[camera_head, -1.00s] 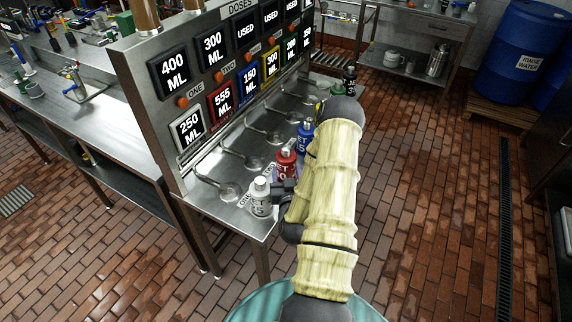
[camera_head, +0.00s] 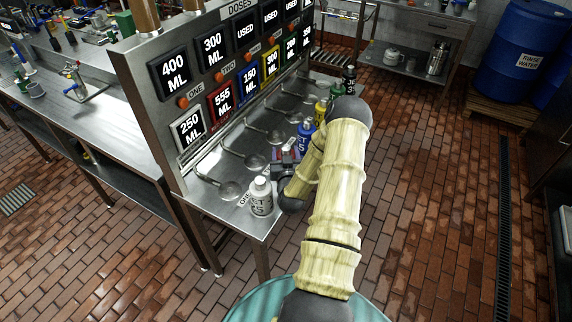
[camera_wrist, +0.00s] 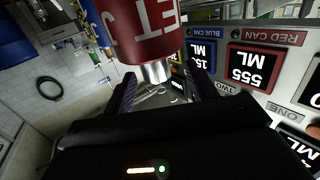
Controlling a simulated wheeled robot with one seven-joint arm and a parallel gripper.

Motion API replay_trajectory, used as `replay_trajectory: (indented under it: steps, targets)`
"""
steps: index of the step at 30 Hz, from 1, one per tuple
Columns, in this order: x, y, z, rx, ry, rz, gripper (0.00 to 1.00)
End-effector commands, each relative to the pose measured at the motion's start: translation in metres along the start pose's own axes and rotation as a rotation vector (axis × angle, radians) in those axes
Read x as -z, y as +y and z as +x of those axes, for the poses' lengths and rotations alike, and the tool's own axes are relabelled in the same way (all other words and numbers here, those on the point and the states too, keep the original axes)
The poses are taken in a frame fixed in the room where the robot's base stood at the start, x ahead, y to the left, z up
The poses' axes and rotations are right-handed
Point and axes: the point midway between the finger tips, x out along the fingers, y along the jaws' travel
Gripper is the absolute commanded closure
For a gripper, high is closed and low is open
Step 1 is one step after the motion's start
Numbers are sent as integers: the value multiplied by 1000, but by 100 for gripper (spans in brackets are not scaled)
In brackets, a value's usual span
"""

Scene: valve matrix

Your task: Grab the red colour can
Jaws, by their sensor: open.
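The red can (camera_wrist: 145,30) fills the top of the wrist view, which shows it upside down, with its silver neck (camera_wrist: 156,72) between the two dark fingers. My gripper (camera_wrist: 163,82) is open around the neck end, with a finger on each side. Whether either finger touches the can I cannot tell. In the head view my gripper (camera_head: 286,166) is over the steel ledge, at the red can's place in the row. It hides most of the can there; a little red shows (camera_head: 290,151).
A white can (camera_head: 261,198) stands close in front of my gripper. The dose panel (camera_head: 158,105) rises to the left, with round metal rests along the steel ledge (camera_head: 212,163).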

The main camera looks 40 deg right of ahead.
Motion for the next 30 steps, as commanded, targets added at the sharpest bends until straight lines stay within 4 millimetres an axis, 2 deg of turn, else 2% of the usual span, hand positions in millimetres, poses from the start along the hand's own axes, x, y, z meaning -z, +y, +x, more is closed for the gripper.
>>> replay_trajectory:
  steps: [6, 9, 26, 30]
  targets:
    - [-1, 4, 32, -1, 2, 0, 43]
    - [-1, 4, 41, 1, 1, -1, 43]
    - [-1, 6, 42, -4, 0, -1, 43]
    - [-1, 4, 42, 0, 0, -1, 70]
